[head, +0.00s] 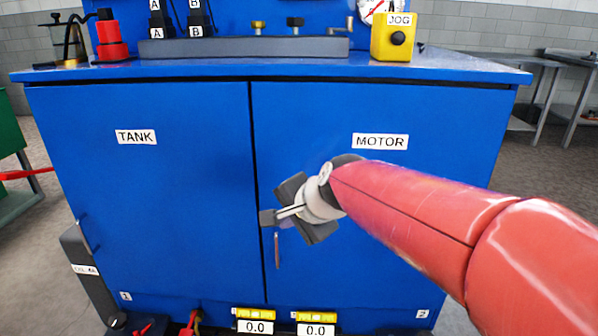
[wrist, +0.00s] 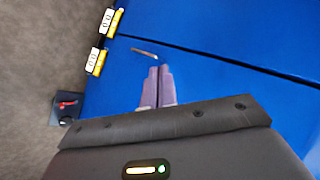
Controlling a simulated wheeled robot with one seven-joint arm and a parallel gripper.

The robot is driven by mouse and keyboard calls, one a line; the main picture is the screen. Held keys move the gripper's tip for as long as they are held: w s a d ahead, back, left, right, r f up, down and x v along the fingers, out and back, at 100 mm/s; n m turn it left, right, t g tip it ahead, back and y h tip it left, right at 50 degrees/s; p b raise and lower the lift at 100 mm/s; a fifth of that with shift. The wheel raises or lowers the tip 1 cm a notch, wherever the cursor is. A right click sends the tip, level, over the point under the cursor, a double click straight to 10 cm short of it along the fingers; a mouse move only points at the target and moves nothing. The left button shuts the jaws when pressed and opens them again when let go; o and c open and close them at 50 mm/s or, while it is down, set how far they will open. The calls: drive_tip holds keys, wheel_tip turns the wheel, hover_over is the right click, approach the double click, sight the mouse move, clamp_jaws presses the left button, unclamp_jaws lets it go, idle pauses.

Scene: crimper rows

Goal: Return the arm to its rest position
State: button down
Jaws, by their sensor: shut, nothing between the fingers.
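My gripper (head: 268,217) is in front of the blue cabinet, near the seam between the door marked TANK (head: 135,137) and the door marked MOTOR (head: 380,141). My red arm reaches in from the lower right in the head view. In the wrist view the two fingers of my gripper (wrist: 158,70) lie side by side, closed and empty. The silver handle of the MOTOR door (head: 277,250) is just below my gripper in the head view. It also shows just beyond the fingertips in the wrist view (wrist: 144,53). I cannot tell whether they touch.
The cabinet top (head: 300,74) carries a yellow JOG box (head: 394,38), a grey block with fittings (head: 243,47) and a red item (head: 110,42). Two yellow-topped displays (head: 255,321) reading 0.0 stand low in front. A grey table (head: 530,66) is at the right.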

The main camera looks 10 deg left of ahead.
drive_tip(key=s+d+f+n+h, duration=0.3)
drive_tip(key=s+d, duration=0.6)
drive_tip(key=d, duration=0.2)
drive_tip(key=s+d+f+n+h, duration=0.3)
drive_tip(key=s+d+n, duration=0.1)
drive_tip(key=s+d, duration=0.6)
drive_tip(key=shift+s+d+f+n+g, duration=0.3)
drive_tip(key=shift+d+g, duration=0.1)
drive_tip(key=shift+d, duration=0.55)
